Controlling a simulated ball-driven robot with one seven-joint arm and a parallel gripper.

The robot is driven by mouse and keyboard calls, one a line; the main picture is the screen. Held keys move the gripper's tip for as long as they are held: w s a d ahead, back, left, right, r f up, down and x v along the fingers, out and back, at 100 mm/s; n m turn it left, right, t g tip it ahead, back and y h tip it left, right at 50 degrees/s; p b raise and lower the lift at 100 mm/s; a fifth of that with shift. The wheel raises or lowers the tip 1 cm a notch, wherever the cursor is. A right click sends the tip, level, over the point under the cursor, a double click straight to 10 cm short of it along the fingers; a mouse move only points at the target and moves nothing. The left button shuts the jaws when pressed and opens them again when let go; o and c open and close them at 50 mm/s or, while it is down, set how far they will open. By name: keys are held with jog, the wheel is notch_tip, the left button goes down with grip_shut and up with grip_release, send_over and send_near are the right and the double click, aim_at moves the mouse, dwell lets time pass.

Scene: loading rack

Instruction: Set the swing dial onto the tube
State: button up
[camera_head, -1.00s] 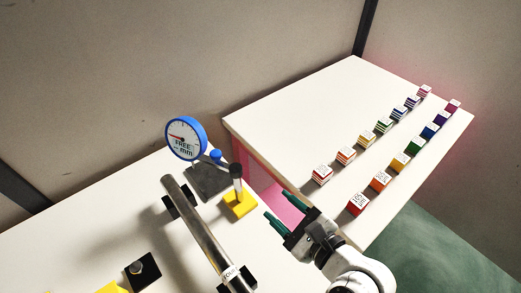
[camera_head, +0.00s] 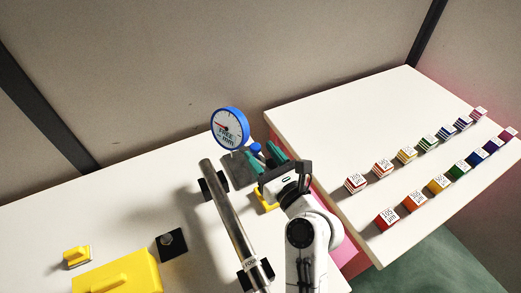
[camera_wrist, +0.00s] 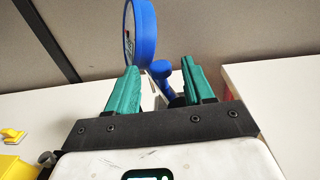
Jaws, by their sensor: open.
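The swing dial (camera_head: 229,127) has a blue rim and a white face and stands upright at the back of the table. In the wrist view its blue rim (camera_wrist: 143,30) is seen nearly edge-on, with a blue knob below right. The metal tube (camera_head: 228,212) lies on dark supports in front of the dial, running toward the viewer. My gripper (camera_head: 264,157) is open, its green fingers just right of the dial face. In the wrist view my gripper (camera_wrist: 160,75) has its fingers either side of the dial's knob and stem; contact cannot be told.
A yellow block (camera_head: 266,201) is partly hidden below my gripper. A yellow box (camera_head: 120,275) and a black block (camera_head: 172,244) lie left of the tube. A second table (camera_head: 350,115) at right carries two rows of coloured, labelled blocks. The back wall rises close behind the dial.

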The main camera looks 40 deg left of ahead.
jog(key=shift+w+a, duration=0.2)
jog(key=shift+a, duration=0.35)
grip_shut()
dwell(0.4)
